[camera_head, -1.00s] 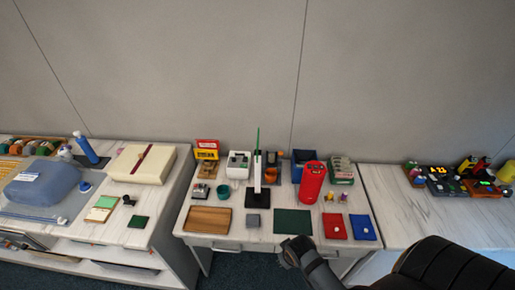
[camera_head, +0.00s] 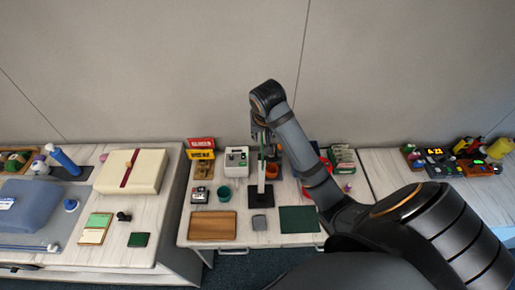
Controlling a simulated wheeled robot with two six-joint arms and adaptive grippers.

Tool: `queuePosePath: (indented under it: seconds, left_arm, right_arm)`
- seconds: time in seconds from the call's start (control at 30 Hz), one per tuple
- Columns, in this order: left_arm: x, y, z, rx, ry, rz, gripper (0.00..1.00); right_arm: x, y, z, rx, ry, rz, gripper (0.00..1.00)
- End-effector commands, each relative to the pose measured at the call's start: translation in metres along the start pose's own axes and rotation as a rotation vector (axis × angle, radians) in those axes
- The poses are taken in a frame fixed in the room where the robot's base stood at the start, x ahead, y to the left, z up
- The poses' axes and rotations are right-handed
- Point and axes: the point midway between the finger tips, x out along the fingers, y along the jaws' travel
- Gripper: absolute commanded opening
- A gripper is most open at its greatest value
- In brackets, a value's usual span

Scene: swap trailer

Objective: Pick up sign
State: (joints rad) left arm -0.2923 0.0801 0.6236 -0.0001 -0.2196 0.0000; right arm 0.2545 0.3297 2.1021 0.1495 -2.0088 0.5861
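A narrow upright stand (camera_head: 261,180) with a white post, green upper edge and dark base is on the middle table; it may be the sign seen edge-on. A small red-and-yellow display (camera_head: 201,148) with lettering stands at the table's back left and could also be a sign. My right gripper (camera_head: 263,146) points down at the top of the upright stand, overlapping its green part. The fingers are small and dark, so I cannot tell whether they are open or touching it. My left gripper is out of view.
My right arm hides much of the table's right side. A cream box (camera_head: 131,171) lies on the left table.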

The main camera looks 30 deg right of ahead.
Motion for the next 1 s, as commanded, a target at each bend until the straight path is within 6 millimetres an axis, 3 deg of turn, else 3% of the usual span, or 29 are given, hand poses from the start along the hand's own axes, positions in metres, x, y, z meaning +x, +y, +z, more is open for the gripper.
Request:
queuePosePath:
  seconds: [0.03, 0.07, 0.13, 0.33, 0.47, 0.67, 0.8, 1.0]
  left_arm:
    - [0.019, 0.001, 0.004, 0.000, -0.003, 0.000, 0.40]
    - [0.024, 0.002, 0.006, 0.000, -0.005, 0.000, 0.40]
    - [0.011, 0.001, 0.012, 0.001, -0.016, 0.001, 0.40]
    - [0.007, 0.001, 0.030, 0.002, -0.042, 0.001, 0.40]
    - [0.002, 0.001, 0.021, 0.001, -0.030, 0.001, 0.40]
    - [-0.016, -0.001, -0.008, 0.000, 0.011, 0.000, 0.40]
    - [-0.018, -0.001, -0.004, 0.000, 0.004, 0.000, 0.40]
    - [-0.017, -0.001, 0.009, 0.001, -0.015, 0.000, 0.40]
  right_arm:
    - [0.018, 0.000, 0.004, 0.000, 0.001, 0.001, 0.32]
    - [0.023, 0.000, 0.004, 0.000, 0.001, 0.001, 0.32]
    - [0.025, 0.000, 0.001, 0.000, -0.005, 0.002, 0.32]
    - [0.042, -0.001, 0.001, -0.001, 0.000, 0.000, 0.32]
    - [0.046, -0.002, 0.001, -0.001, -0.003, 0.001, 0.32]
    - [0.079, -0.006, 0.004, -0.002, -0.005, 0.001, 0.32]
    - [0.093, -0.006, 0.004, -0.001, -0.001, 0.001, 0.32]
    - [0.094, -0.006, 0.005, -0.002, 0.000, 0.000, 0.32]
